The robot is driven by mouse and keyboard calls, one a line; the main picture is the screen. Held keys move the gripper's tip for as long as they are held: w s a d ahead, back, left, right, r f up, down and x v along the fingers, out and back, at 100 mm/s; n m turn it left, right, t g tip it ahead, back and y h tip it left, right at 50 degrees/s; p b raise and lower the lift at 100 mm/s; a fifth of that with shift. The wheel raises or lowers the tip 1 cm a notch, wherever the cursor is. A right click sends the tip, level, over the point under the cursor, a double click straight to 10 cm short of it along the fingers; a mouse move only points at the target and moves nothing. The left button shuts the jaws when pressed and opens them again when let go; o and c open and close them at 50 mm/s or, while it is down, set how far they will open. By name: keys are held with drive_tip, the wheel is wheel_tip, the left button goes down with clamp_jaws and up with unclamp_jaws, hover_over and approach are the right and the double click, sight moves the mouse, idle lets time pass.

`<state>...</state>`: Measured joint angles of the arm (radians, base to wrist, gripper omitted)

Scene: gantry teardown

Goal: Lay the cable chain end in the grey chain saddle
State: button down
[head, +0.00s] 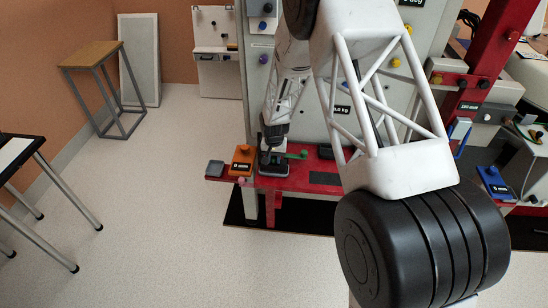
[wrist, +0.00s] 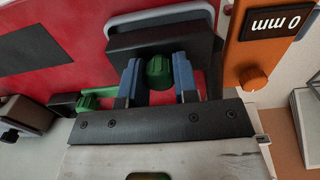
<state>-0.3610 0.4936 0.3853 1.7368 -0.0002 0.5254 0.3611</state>
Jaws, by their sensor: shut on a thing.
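My gripper (wrist: 157,72) reaches down to the red shelf, and its two blue-grey fingers stand on either side of a green knob (wrist: 158,71). It is shut on this knob, though a contact line is hard to see. A black block (wrist: 130,45) with a light grey rim (wrist: 150,18) lies just beyond the fingertips. In the head view my gripper (head: 273,152) is small and dark over the same spot. I cannot tell for sure which part is the cable chain end or the grey chain saddle; a small grey block (head: 215,168) sits at the shelf's left end.
An orange device (head: 242,160) with a knob and a "0 mm" display stands close beside my gripper. A second green knob (wrist: 88,101) is on the other side. The red shelf (head: 305,178) has a dark flat pad (head: 325,178). A blue device (head: 493,182) is far right.

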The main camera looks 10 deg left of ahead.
drive_tip(key=shift+f, duration=0.7)
drive_tip(key=shift+f, duration=0.35)
idle(0.6)
drive_tip(key=c, duration=0.8)
unclamp_jaws()
drive_tip(key=shift+r, duration=0.1)
drive_tip(key=shift+r, duration=3.8)
